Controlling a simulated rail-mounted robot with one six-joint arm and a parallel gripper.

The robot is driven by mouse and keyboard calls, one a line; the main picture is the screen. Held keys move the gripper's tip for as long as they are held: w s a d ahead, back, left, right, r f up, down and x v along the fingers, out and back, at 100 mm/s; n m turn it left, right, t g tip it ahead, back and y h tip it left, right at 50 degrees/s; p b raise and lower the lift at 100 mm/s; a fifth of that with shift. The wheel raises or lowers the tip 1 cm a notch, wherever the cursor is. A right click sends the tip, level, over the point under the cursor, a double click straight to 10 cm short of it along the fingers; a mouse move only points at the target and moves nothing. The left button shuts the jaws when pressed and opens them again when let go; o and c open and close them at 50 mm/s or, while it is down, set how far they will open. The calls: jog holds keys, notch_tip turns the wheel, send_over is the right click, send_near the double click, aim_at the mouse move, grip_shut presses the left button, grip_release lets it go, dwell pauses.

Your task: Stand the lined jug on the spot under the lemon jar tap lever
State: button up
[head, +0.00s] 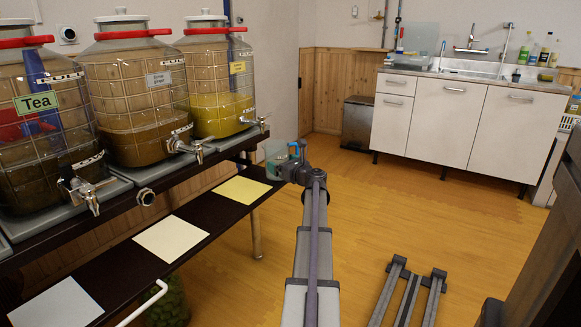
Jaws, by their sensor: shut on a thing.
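My gripper (294,170) is at the end of my outstretched arm, shut on the jug (273,155). The jug is pale and see-through, with a blue part at its right side; its lines are too small to make out. It is held beside the right end of the dark lower shelf, close to the yellow square (241,190). The right jar (205,90) holds yellow liquid and has a small yellow label I cannot read clearly; it looks like the lemon jar. Its tap lever (262,121) sticks out at lower right, above and behind the yellow square. The square is bare.
A middle jar (125,100) and a jar labelled Tea (35,120) stand left on the upper shelf, taps jutting forward. A cream square (171,238) and a grey square (55,303) lie bare on the lower shelf (120,265). Open floor lies right, before a sink cabinet (440,120).

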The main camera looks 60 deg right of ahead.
jog(key=shift+w, duration=3.05)
jog(key=shift+a+f+b, duration=0.1)
jog(key=shift+f+b, duration=0.45)
jog(key=o, duration=0.6)
jog(key=shift+s, duration=0.2)
jog(key=shift+v, duration=3.85)
jog(key=shift+a, duration=0.1)
jog(key=v, duration=1)
jog(key=shift+s+a, duration=0.15)
jog(key=shift+s, duration=0.25)
